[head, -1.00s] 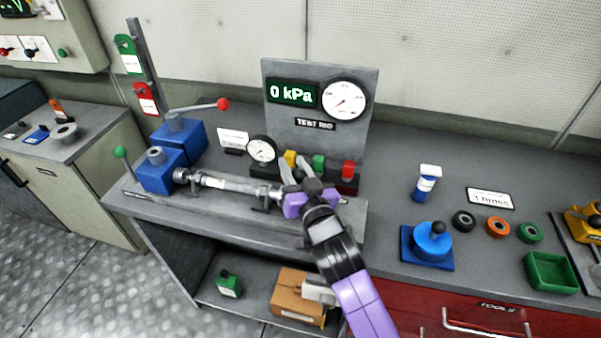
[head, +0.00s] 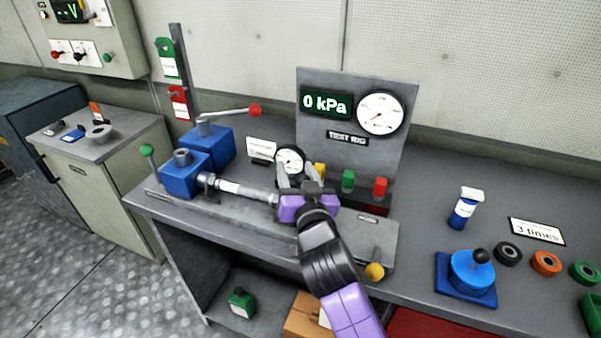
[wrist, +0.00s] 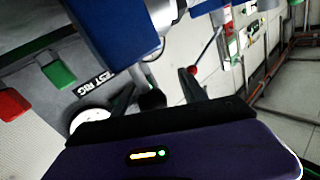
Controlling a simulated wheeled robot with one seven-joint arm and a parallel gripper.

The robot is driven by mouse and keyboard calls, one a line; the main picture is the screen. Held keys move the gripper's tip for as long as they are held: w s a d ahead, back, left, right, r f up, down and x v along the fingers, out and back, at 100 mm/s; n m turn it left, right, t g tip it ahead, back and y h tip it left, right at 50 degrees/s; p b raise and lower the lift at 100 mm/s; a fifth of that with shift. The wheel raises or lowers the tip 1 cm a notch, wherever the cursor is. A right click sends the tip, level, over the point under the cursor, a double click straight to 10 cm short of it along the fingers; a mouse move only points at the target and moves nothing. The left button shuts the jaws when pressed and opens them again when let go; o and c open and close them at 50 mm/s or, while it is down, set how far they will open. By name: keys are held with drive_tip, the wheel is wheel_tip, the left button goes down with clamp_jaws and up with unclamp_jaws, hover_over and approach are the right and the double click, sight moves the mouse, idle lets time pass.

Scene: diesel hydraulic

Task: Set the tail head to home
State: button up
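The test bench rig has a blue head block (head: 184,174) at the left end of a grey rail (head: 172,203). A silver cylinder (head: 245,190) runs right from this block, and its right end is hidden behind my gripper. No part is clearly labelled as the tail head, and I cannot tell it apart here. A yellow knob (head: 374,271) sits at the rail's right front. My gripper (head: 297,172) is over the rail by the small round gauge (head: 290,158), fingers apart. The wrist view also shows the spread fingers (wrist: 158,84), with nothing clearly held.
Green (head: 348,177) and red (head: 380,187) buttons stand behind the rail, below the test rig panel (head: 345,150) reading 0 kPa. A red-tipped lever (head: 232,112) is at the back left. A blue hand pump-like part (head: 470,275) and several rings lie right.

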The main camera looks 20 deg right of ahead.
drive_tip(key=shift+d, duration=0.15)
drive_tip(key=shift+s, duration=0.15)
drive_tip(key=s+b, duration=0.1)
drive_tip(key=s, duration=0.6)
drive_tip(key=shift+s+a, duration=0.2)
drive_tip(key=shift+s, duration=0.1)
